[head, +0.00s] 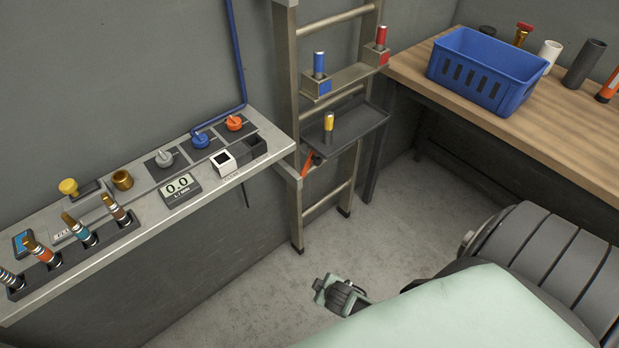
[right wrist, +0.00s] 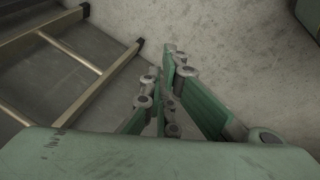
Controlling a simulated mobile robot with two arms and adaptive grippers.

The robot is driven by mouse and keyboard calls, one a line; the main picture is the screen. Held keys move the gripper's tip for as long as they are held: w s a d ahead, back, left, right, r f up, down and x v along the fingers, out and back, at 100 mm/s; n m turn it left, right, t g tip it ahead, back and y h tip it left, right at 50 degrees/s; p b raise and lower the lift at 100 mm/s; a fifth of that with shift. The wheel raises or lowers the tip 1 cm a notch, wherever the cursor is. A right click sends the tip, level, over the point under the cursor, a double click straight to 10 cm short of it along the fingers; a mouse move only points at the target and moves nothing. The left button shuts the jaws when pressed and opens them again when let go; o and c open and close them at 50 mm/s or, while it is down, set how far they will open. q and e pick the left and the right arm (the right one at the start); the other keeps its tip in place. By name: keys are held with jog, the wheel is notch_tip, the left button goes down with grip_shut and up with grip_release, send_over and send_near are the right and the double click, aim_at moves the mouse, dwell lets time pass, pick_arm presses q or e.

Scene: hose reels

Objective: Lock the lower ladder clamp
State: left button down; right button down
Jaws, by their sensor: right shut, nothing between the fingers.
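The metal ladder (head: 289,90) stands against the wall in the head view. A small orange-red lever (head: 308,162) sits at its left rail, beside the right end of the wall shelf; I take it for the lower clamp's handle. The ladder's lower part (right wrist: 78,55) shows there at left. My left gripper is out of view.
The wall shelf (head: 235,188) with knobs, a display and several striped tools juts out at left. A dark tray (head: 362,123) with a yellow-topped item hangs on the ladder. A wooden bench (head: 420,65) with a blue crate (head: 470,84) stands at right. The floor between is clear.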

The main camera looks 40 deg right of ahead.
jog(key=s+a+f+m+g, duration=0.1)
jog(key=s+f, duration=0.3)
jog(key=s, duration=0.5)
jog(key=s+a+f+m+g+y, duration=0.1)
jog(key=s+a+f, duration=0.2)
jog(key=s, duration=0.6)
jog(key=s+a+f+g+y, duration=0.1)
jog(key=s+a+f+g, duration=0.1)
jog(key=s+f, duration=0.3)
jog(key=s, duration=0.4)
jog(key=shift+f+m, duration=0.15)
jog(key=shift+m, duration=0.25)
